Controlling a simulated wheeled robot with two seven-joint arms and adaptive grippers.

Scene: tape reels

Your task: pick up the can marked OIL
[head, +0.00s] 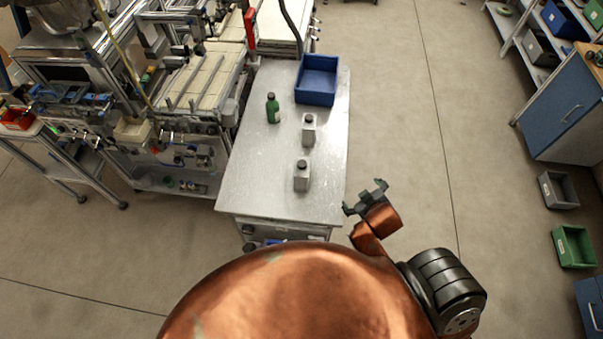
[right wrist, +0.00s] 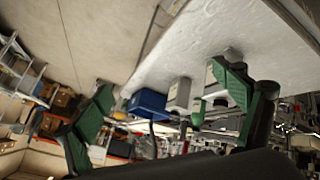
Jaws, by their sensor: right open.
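Two grey cans with dark caps stand upright on the metal table: a farther can (head: 309,131) and a nearer can (head: 302,177). Any marking is too small to read, so I cannot tell which one says OIL. In the right wrist view, one grey can (right wrist: 179,95) shows between my fingers in the distance, and another is partly hidden behind the right-hand finger. My right gripper (head: 367,197) is open and empty, just off the table's right edge and apart from both cans. Its green fingers are spread in the right wrist view (right wrist: 164,82). My left gripper is out of view.
A green bottle (head: 272,109) stands left of the farther can. A blue bin (head: 317,80) sits at the table's far end. The metal table (head: 256,190) is bare around the nearer can. Machinery (head: 190,90) lines its left side; open floor lies to the right.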

